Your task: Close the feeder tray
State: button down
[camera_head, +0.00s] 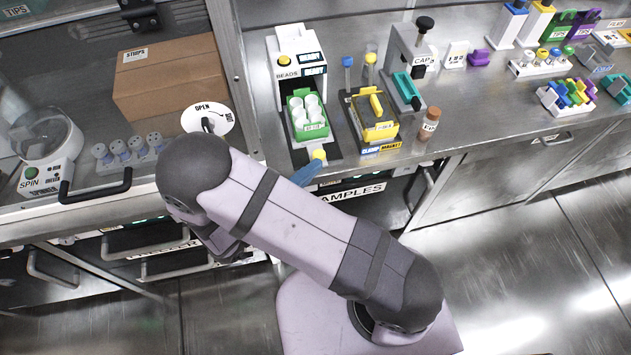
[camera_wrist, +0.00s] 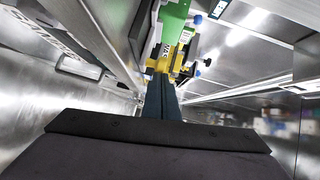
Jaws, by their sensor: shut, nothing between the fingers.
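The feeder (camera_head: 297,50) is a white machine marked BEADS and READY on the steel counter. A yellow knob sits at the tray's front end. My gripper (camera_head: 314,168) shows as blue fingers just in front of the knob, partly hidden by my arm; contact cannot be told. In the wrist view my gripper (camera_wrist: 161,76) is shut and empty, pointing toward yellow and green parts.
A yellow rack (camera_head: 380,131) in a dark holder and a brown vial (camera_head: 429,123) stand right of the feeder. A glass-fronted enclosure with a cardboard box (camera_head: 170,80) is at left. A SAMPLES drawer (camera_head: 352,193) lies below the counter edge.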

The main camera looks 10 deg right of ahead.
jog(key=w, duration=0.4)
jog(key=shift+w+d, duration=0.1)
jog(key=shift+w, duration=0.2)
jog(key=shift+s, duration=0.1)
